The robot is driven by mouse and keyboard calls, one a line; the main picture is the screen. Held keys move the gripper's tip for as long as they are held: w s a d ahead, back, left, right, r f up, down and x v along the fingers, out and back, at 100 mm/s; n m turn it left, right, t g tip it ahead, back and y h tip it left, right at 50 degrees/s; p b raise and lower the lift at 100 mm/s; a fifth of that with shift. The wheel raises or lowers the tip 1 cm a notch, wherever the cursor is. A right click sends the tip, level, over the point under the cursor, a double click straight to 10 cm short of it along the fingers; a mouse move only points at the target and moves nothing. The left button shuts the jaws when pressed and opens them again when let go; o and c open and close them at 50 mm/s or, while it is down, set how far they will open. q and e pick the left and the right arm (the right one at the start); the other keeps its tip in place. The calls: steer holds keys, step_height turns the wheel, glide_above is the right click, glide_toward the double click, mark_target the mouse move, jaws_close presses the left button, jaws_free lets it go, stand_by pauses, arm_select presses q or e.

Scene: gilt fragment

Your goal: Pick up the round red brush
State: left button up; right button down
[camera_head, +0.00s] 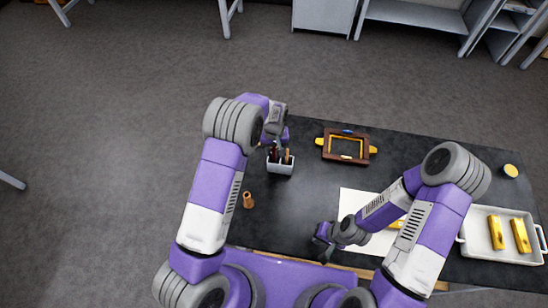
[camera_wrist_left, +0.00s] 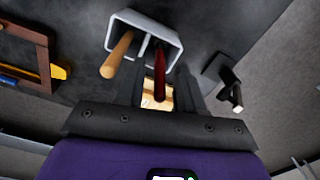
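A light grey two-part holder (camera_head: 281,167) stands on the dark table and also shows in the left wrist view (camera_wrist_left: 172,38). A dark red handle (camera_wrist_left: 159,80), which looks like the red brush, stands out of its right part in that view. A light wooden handle (camera_wrist_left: 117,55) stands in the other part. My left gripper (camera_head: 275,146) is over the holder. In the left wrist view its fingers are apart, on either side of the red handle, with gaps visible. The brush head is hidden. My right gripper (camera_head: 323,241) is low near the front edge; its fingers are unclear.
A brown frame with yellow parts (camera_head: 346,147) lies behind and right of the holder. A brown cylinder (camera_head: 248,200) stands near the left edge. A white sheet (camera_head: 350,203) lies partly under my right arm. A white tray (camera_head: 484,226) with yellow pieces is far right.

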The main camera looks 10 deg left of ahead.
arm_select(q)
jaws_close()
steer(key=shift+r, duration=0.15)
